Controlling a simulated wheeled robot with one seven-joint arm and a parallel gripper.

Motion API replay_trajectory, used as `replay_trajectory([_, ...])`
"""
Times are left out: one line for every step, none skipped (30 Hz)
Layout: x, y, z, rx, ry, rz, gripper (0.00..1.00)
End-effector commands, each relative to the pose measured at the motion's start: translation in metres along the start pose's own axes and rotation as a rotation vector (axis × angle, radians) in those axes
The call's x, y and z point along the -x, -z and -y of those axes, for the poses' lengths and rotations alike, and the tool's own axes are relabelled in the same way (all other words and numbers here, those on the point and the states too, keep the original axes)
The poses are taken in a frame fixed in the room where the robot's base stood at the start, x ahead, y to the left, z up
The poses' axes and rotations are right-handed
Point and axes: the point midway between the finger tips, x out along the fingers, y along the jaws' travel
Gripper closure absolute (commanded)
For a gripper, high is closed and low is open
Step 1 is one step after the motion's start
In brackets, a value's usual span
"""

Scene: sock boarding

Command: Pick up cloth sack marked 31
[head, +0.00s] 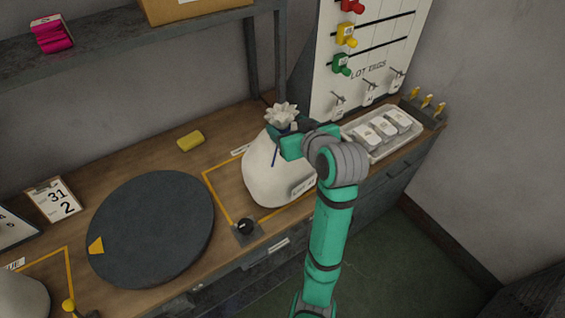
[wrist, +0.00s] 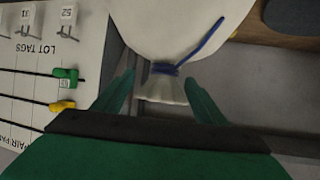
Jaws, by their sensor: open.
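A white cloth sack (head: 266,172) stands upright on the bench, its gathered top flaring above a blue tie. A small label on its lower right side is too small to read, so I cannot confirm a 31. My gripper (head: 285,138) is at the sack's neck and partly covers it. In the wrist view my gripper (wrist: 160,78) is open, with the sack's tied neck (wrist: 163,86) between its two fingers. Gaps show on both sides of the neck. Another pale sack (head: 20,298) is cut off at the lower left.
A tray (head: 382,132) of white items and a lot-tag board (head: 375,45) stand at the right. A yellow block (head: 190,140) lies behind.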

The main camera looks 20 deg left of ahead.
Motion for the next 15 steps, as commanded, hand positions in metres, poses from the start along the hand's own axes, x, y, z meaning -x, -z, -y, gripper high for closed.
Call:
replay_trajectory([-0.009, 0.000, 0.004, 0.002, 0.006, 0.002, 0.35])
replay_trajectory([-0.013, 0.000, 0.005, 0.002, 0.006, 0.002, 0.35])
replay_trajectory([-0.020, 0.000, 0.006, 0.003, 0.007, 0.003, 0.35])
replay_trajectory([-0.024, 0.001, 0.006, 0.003, 0.008, 0.002, 0.35])
replay_trajectory([-0.028, 0.001, 0.007, 0.003, 0.008, 0.001, 0.35])
replay_trajectory([-0.032, 0.001, 0.007, 0.002, 0.008, 0.002, 0.35])
replay_trajectory([-0.035, 0.001, 0.007, 0.002, 0.008, 0.002, 0.35])
replay_trajectory([-0.037, 0.001, 0.007, 0.003, 0.008, 0.001, 0.35])
replay_trajectory([-0.039, 0.002, 0.007, 0.003, 0.007, 0.000, 0.35])
replay_trajectory([-0.040, 0.002, 0.007, 0.003, 0.007, 0.000, 0.35])
replay_trajectory([-0.041, 0.002, 0.007, 0.003, 0.007, 0.000, 0.35])
replay_trajectory([-0.041, 0.002, 0.007, 0.003, 0.007, 0.000, 0.35])
replay_trajectory([-0.041, 0.002, 0.007, 0.003, 0.006, 0.000, 0.35])
replay_trajectory([-0.041, 0.001, 0.006, 0.003, 0.006, 0.000, 0.35])
replay_trajectory([-0.041, 0.001, 0.006, 0.002, 0.005, 0.000, 0.35])
